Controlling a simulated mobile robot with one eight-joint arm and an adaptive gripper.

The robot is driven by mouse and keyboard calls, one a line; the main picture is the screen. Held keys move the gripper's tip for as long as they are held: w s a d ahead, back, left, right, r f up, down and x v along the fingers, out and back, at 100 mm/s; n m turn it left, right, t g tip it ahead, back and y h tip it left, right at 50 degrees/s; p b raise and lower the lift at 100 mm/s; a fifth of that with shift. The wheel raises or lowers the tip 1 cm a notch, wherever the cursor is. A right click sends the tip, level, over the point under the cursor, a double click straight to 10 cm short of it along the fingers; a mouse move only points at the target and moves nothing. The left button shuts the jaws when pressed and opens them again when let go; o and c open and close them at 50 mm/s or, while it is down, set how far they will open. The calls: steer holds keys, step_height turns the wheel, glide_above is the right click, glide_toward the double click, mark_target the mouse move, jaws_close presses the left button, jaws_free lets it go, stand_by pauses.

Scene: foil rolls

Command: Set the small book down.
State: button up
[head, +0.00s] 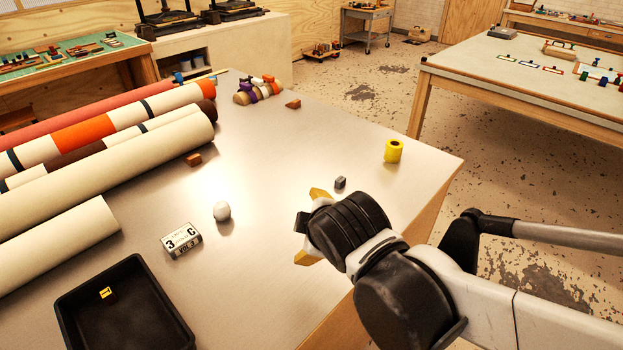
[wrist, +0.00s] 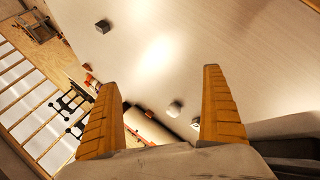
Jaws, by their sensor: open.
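The small book (head: 181,240) is a white block with black lettering, "3", "C" and "VOL 2". It lies on the metal-topped table (head: 260,290) in the head view, just behind the black tray. My gripper (head: 308,226) is over the table's right part, well to the right of the book and apart from it. In the wrist view my gripper (wrist: 161,79) has its two yellow fingers spread wide with nothing between them. A small pale block by the right finger (wrist: 195,122) may be the book, but it is too small to tell.
A black tray (head: 75,314) holds a small yellow-and-black item (head: 106,294). A pale ball (head: 222,211) stands near the book. Large rolls (head: 120,165) fill the left. A grey cube (head: 340,182) and yellow roll (head: 393,151) stand at right. The table's middle is clear.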

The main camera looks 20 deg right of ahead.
steer(key=s+d+r+m+g, duration=0.1)
steer(key=s+d+m, duration=0.5)
steer(key=m, duration=0.7)
steer(key=shift+s+d+g, duration=0.25)
steer(key=shift+s+g, duration=0.15)
steer(key=shift+s, duration=0.45)
